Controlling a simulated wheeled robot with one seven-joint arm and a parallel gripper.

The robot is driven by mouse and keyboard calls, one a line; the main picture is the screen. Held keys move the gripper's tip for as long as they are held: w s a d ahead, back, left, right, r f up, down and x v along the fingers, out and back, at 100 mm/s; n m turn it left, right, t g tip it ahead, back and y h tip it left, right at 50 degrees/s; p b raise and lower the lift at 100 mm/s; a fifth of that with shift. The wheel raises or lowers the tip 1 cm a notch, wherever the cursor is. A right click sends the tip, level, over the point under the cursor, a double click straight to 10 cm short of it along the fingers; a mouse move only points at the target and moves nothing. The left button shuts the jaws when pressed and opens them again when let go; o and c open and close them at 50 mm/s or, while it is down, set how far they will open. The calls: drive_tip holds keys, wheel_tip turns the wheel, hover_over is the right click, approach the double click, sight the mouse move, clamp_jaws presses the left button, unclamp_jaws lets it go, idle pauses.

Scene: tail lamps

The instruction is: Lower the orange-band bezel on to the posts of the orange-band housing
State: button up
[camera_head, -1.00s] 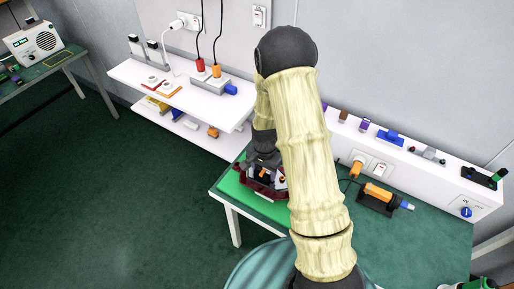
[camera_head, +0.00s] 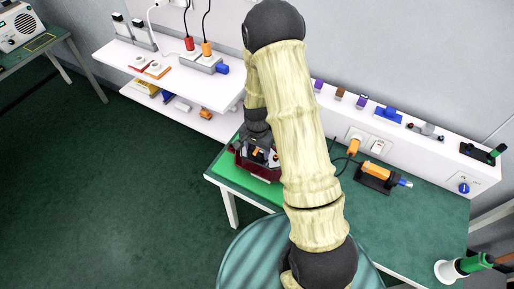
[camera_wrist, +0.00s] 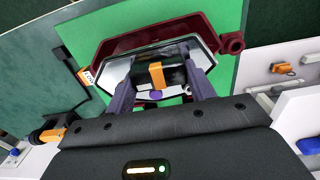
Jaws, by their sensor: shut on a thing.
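In the head view the housing (camera_head: 269,172) sits below my gripper (camera_head: 259,146), partly hidden by my arm. The posts cannot be made out, and I cannot tell whether the bezel touches them.
The green mat (camera_head: 230,178) lies at the table's left corner. An orange tool in a dark stand (camera_head: 376,175) is to the right on the table (camera_head: 416,215). A white ledge (camera_head: 405,127) with small parts runs behind. A white shelf (camera_head: 135,55) stands at the left.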

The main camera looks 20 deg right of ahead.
wheel_tip(320, 180, down, 2)
drive_tip(key=shift+w+f+b, duration=0.1)
drive_tip(key=shift+b, duration=0.4)
drive_tip(key=shift+d+f+b, duration=0.1)
drive_tip(key=shift+f+b, duration=0.2)
drive_tip(key=shift+f, duration=0.2)
drive_tip(key=shift+a, duration=0.2)
drive_tip(key=shift+d, duration=0.2)
drive_tip(key=shift+a, duration=0.1)
drive_tip(key=shift+f, duration=0.2)
drive_tip(key=shift+f+b, duration=0.35)
